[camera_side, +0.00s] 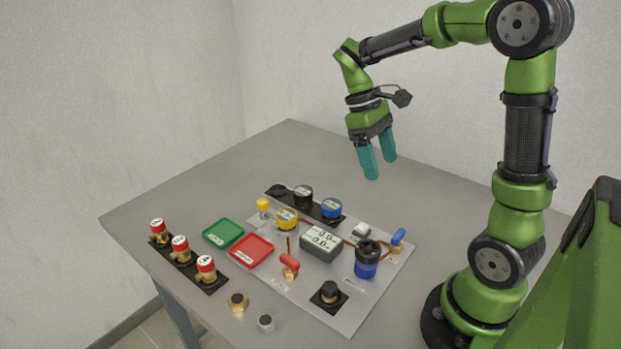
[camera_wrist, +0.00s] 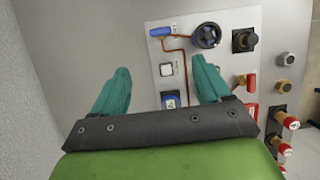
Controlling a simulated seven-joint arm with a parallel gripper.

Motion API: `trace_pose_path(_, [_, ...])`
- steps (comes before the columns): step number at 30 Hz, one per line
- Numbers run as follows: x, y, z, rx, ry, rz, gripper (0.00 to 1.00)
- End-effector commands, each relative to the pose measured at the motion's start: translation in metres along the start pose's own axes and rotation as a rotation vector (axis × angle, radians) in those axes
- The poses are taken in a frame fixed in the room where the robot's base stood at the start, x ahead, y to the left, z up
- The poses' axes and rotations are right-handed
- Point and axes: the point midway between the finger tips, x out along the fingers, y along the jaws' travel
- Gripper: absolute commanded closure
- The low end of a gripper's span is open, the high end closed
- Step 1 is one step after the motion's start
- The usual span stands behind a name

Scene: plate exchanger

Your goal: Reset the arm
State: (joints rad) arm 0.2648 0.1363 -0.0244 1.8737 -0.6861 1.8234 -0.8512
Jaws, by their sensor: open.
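My gripper (camera_side: 380,163) hangs in the air above the back part of the table, clear of everything, with its two teal fingers pointing down and apart. In the wrist view my gripper (camera_wrist: 160,82) shows open with nothing between its fingers. The grey panel (camera_side: 375,305) with the plate exchanger parts lies on the table, in front of and below the gripper in the side view. My arm is bent, with its elbow high at the top right.
The table's back (camera_side: 290,150) is clear.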

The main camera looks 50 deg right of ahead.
Motion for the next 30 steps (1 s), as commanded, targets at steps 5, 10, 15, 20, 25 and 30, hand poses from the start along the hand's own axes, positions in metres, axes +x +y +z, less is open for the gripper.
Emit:
trace_pose_path(5, [0.000, 0.000, 0.000, 0.001, 0.000, 0.000, 0.23])
trace_pose_path(10, [0.004, 0.002, -0.007, 0.059, 0.034, 0.011, 0.23])
trace_pose_path(15, [0.010, -0.018, -0.011, 0.176, 0.206, -0.012, 0.23])
trace_pose_path(20, [0.001, -0.053, -0.006, 0.275, 0.448, -0.080, 0.23])
trace_pose_path(25, [-0.012, -0.094, 0.011, 0.356, 0.715, -0.208, 0.23])
trace_pose_path(30, [-0.022, -0.123, 0.032, 0.362, 0.900, -0.324, 0.23])
